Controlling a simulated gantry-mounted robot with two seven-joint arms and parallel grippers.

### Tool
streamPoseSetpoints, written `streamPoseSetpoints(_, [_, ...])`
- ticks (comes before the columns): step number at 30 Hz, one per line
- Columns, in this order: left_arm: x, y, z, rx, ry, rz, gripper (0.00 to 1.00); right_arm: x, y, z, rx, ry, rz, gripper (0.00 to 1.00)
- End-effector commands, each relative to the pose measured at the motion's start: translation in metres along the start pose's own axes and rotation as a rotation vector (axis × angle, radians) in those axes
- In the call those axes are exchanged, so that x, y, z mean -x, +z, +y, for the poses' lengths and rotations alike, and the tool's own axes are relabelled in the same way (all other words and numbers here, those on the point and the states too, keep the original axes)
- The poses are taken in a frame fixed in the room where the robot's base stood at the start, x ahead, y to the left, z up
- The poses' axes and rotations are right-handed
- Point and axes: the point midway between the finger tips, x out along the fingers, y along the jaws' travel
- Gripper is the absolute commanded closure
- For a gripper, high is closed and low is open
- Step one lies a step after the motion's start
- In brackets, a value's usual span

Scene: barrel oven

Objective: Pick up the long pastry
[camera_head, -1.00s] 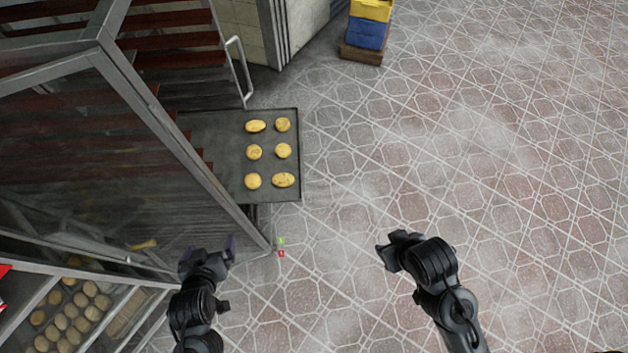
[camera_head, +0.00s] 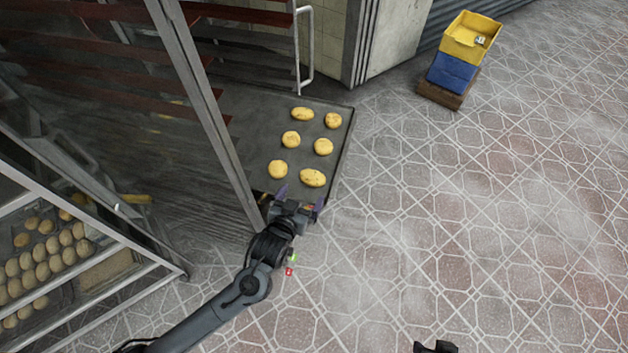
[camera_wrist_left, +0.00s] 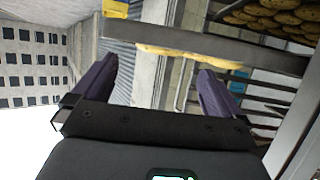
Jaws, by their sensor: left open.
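The oval pastry (camera_head: 312,178) lies at the near right of the dark tray (camera_head: 343,158). Another longish pastry (camera_head: 302,114) lies at its far edge; I cannot tell which is the long one meant. My left gripper (camera_head: 299,199) is open and empty at the tray's near edge, just below the near oval pastry.
Several rounder pastries (camera_head: 291,139) share the tray. A metal frame post (camera_head: 215,120) stands left of the tray, close to my left gripper. Racks of pastries (camera_head: 40,260) are at lower left. Yellow and blue crates (camera_head: 452,70) stand far back. Floor at right is clear.

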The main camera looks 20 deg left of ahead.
Motion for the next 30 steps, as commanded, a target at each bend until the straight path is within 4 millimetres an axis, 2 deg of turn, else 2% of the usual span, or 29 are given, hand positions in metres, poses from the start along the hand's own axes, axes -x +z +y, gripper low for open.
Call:
streamPoseSetpoints(4, [-0.020, -0.001, 0.000, -0.001, -0.001, 0.001, 0.00, -0.002, 0.001, 0.000, 0.001, 0.001, 0.001, 0.57])
streamPoseSetpoints(14, [-0.041, -0.001, -0.001, 0.000, 0.000, 0.000, 0.00, -0.003, 0.001, 0.001, 0.005, 0.004, -0.001, 0.57])
streamPoseSetpoints(22, [-0.075, -0.002, -0.002, 0.000, -0.001, 0.000, 0.00, -0.006, 0.003, 0.001, 0.005, 0.004, -0.003, 0.57])
streamPoseSetpoints(30, [-0.084, -0.002, -0.002, 0.000, 0.001, -0.001, 0.00, -0.006, 0.003, 0.001, 0.004, 0.004, -0.004, 0.57])
